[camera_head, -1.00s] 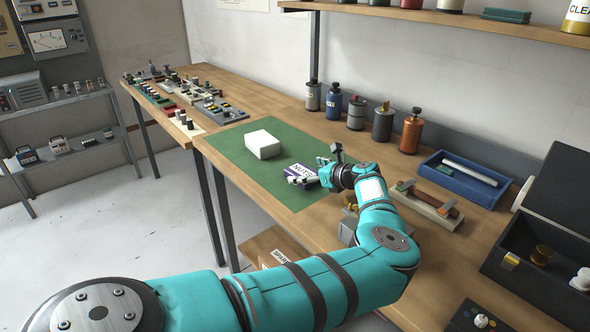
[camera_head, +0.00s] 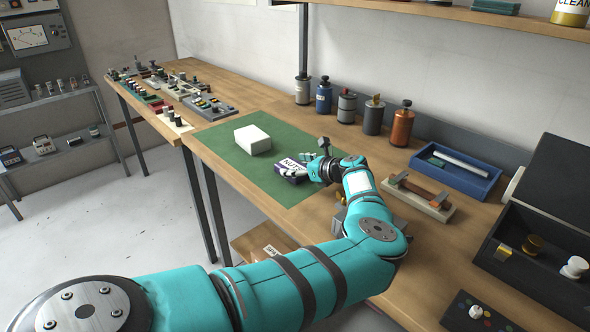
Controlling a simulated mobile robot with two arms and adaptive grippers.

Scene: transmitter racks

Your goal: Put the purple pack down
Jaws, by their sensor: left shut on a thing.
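The purple pack (camera_head: 288,169) is a small box with a white label, partly hidden by my fingers. It is at the right part of the green mat (camera_head: 233,167) on the wooden bench. My left gripper (camera_head: 302,167) is shut on the pack from its right side. The pack is low over the mat; I cannot tell whether it touches it. My right gripper is not in view.
A white block (camera_head: 252,139) stands on the mat, left of the pack. Several bottles (camera_head: 373,116) line the wall. A blue tray (camera_head: 455,170), a wooden-based fixture (camera_head: 418,197) and an open black case (camera_head: 545,250) are to the right. The mat's near-left part is clear.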

